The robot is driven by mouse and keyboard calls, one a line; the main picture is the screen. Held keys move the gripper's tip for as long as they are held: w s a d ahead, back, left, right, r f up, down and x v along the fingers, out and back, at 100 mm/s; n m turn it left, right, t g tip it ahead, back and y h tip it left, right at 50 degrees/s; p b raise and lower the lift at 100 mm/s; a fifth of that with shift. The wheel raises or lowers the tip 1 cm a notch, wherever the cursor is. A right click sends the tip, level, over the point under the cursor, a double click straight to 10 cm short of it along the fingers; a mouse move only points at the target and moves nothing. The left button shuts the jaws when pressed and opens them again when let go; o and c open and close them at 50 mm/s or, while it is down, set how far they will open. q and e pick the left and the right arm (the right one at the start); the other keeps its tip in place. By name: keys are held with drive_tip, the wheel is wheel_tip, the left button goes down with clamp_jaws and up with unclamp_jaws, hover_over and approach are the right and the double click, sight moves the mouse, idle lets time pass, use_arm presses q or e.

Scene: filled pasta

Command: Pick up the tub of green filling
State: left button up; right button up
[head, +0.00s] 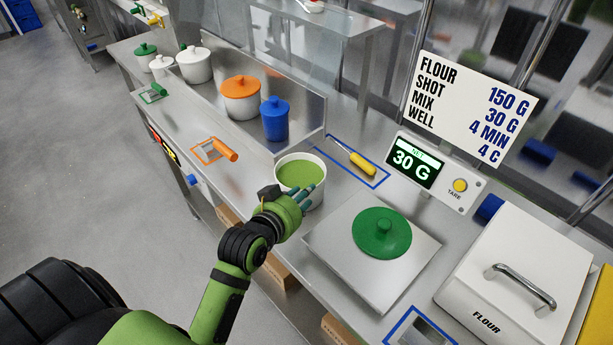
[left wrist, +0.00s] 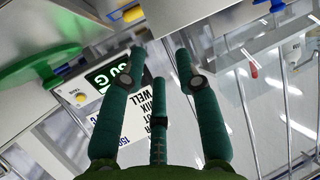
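The tub of green filling (head: 287,185) is a white round tub, open at the top, with smooth green contents. It stands upright on the steel counter beside the scale. My left gripper (head: 306,193) is at the tub's near right side in the head view, its dark green fingers overlapping the rim and part of the wall. Whether they touch it I cannot tell. In the left wrist view the fingers (left wrist: 160,58) are spread apart with no tub clearly visible between them. My right gripper is in neither view.
A green lid (head: 382,232) lies on the scale plate (head: 330,240) right of the tub; the display (head: 414,163) reads 30 G. A yellow-handled tool (head: 361,163), an orange-handled scraper (head: 222,151), a blue tub (head: 275,121) and an orange-lidded tub (head: 242,99) stand around. A flour bin (head: 515,270) is farther right.

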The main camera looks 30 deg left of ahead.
sight(321, 180)
use_arm(q)
drive_tip(key=p+x, duration=0.3)
drive_tip(key=x, duration=0.6)
drive_tip(key=shift+w+d, duration=0.15)
drive_tip(key=shift+w, duration=0.25)
drive_tip(key=shift+w+f, duration=0.15)
drive_tip(key=shift+w, duration=0.05)
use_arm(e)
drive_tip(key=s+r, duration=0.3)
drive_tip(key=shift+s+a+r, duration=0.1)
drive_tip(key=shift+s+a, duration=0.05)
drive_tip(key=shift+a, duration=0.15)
use_arm(q)
clamp_jaws()
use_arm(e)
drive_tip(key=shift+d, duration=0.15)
